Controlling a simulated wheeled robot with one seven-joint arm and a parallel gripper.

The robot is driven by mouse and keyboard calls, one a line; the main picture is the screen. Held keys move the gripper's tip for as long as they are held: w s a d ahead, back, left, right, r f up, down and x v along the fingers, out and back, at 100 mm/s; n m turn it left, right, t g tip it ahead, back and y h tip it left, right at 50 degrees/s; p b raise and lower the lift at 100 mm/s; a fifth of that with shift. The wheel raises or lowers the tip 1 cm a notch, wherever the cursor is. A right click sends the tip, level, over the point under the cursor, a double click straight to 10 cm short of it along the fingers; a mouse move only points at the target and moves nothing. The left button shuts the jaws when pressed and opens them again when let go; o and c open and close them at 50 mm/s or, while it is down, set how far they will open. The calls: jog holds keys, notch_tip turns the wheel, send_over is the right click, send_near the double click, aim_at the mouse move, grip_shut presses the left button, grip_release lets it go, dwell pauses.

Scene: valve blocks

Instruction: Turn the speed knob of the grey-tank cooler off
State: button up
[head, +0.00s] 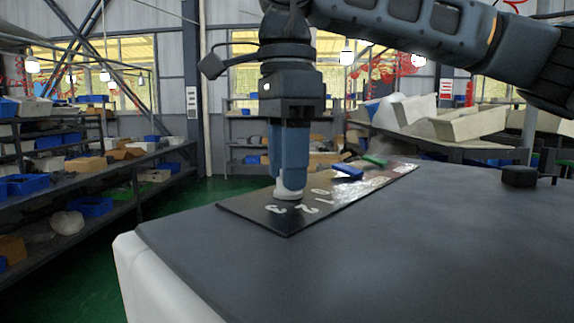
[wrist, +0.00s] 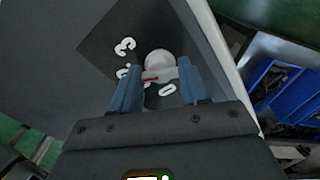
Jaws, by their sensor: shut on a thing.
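The speed knob (head: 289,194) is white and round, on a dark panel (head: 265,221) set on the grey top of a pale-sided block. White digits 3, 2, 1 and 0 lie around it. My gripper (head: 290,188) points straight down and is shut on the knob, its blue fingers on both sides. In the wrist view the knob (wrist: 160,62) shows between the fingertips, with a red mark on its grip bar near the digits. I cannot tell exactly which digit the mark points to. The fingers hide part of the digits.
A blue handle (head: 347,172) and a green handle (head: 374,160) sit farther along the panel. Shelves with bins (head: 90,207) stand at the left.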

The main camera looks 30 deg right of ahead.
jog(key=m+b, duration=0.2)
jog(key=m, duration=0.1)
jog(key=shift+f+m+b, duration=0.15)
jog(key=shift+m+b, duration=0.15)
jog(key=shift+m, duration=0.1)
jog(key=shift+m+b, duration=0.9)
jog(key=shift+m, duration=1.1)
jog(key=o, duration=1.1)
jog(key=shift+c, duration=0.2)
jog(key=shift+r, duration=4.05)
